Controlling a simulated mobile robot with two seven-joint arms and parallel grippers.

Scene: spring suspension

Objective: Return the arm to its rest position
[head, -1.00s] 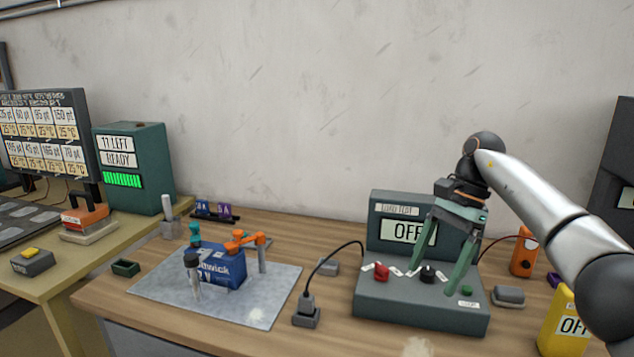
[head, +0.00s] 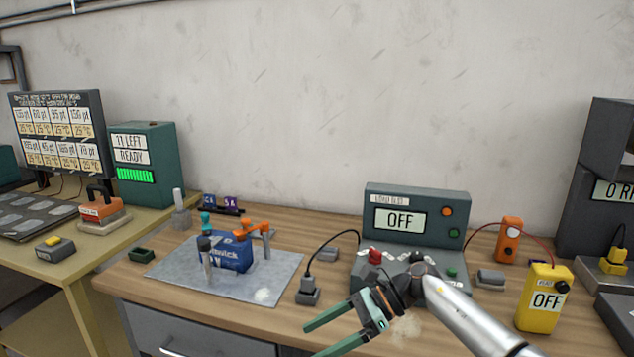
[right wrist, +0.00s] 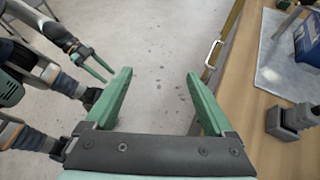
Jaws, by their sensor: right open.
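My right arm comes in from the right in the head view, and its gripper (head: 313,341) is low, in front of the bench's front edge. Its two green fingers stand apart with nothing between them. In the right wrist view the same open gripper (right wrist: 158,76) points over bare grey floor. At the left of that view my left gripper (right wrist: 107,77) shows, its slim green fingers a little apart and empty. The left arm is not in the head view.
The wooden bench (head: 130,278) holds a grey mat (head: 175,270) with a blue block (head: 231,251) on it, a load tester (head: 455,203) reading OFF, and a yellow meter (head: 540,310). A black plug block (head: 308,292) stands nearest my right gripper. A drawer handle (right wrist: 214,52) shows below the bench edge.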

